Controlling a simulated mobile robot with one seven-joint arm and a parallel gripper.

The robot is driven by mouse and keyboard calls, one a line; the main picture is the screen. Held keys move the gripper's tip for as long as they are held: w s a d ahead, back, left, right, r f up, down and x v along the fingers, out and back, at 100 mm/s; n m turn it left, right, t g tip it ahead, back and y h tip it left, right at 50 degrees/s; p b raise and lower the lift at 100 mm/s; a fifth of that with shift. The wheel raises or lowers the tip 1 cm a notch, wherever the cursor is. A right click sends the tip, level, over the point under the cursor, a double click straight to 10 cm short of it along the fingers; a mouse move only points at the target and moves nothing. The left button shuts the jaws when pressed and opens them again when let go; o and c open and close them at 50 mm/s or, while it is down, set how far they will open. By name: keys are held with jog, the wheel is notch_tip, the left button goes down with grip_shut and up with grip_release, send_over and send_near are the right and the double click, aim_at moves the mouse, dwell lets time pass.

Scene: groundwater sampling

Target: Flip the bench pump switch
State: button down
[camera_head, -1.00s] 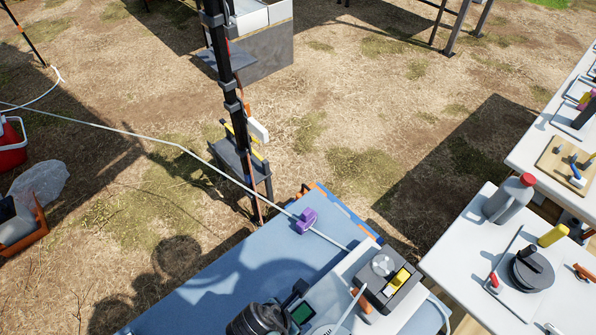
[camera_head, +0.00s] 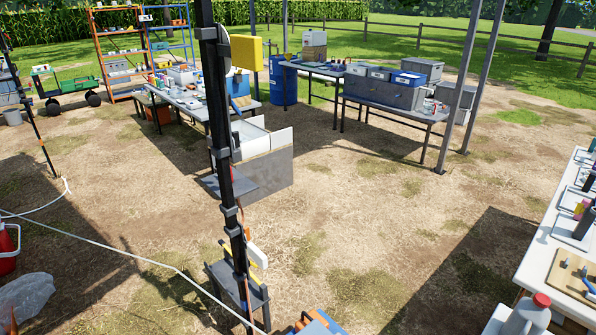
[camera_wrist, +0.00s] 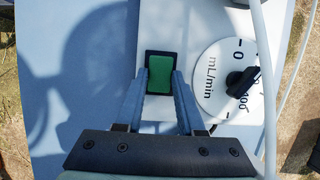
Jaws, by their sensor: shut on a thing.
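The pump switch (camera_wrist: 160,72) is a green rocker in a black frame on a white panel. It shows in the wrist view, left of a white flow dial (camera_wrist: 222,80) with a black knob and mL/min markings. My gripper (camera_wrist: 160,84) is at the switch, with one blue-grey finger along each side of the green rocker, shut on it. The fingers hide part of the switch's lower sides. Which way the rocker is tipped I cannot tell. In the head view my gripper and the pump are out of the picture.
A pale tube (camera_wrist: 295,80) runs right of the dial. In the head view a black pole (camera_head: 228,150) with a yellow box stands nearby. A white table (camera_head: 565,245) is at the right, and tables with cases stand further back. Dry ground between them is mostly clear.

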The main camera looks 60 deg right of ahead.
jog(key=shift+r, duration=0.1)
jog(key=p, duration=0.1)
jog(key=y+p, duration=0.1)
jog(key=shift+s+d+r+p, duration=0.1)
jog(key=shift+d+r+p, duration=0.2)
jog(key=shift+p, duration=0.1)
jog(key=shift+d+f+t+y+p, duration=0.2)
jog(key=shift+t+y+p, duration=0.1)
jog(key=shift+y, duration=0.55)
jog(key=shift+d+f+t+y+p, duration=0.1)
jog(key=shift+f+t+y+p, duration=0.15)
jog(key=shift+y, duration=0.6)
jog(key=shift+r, duration=0.1)
jog(key=c, duration=0.5)
grip_release()
notch_tip(320, 180, up, 13)
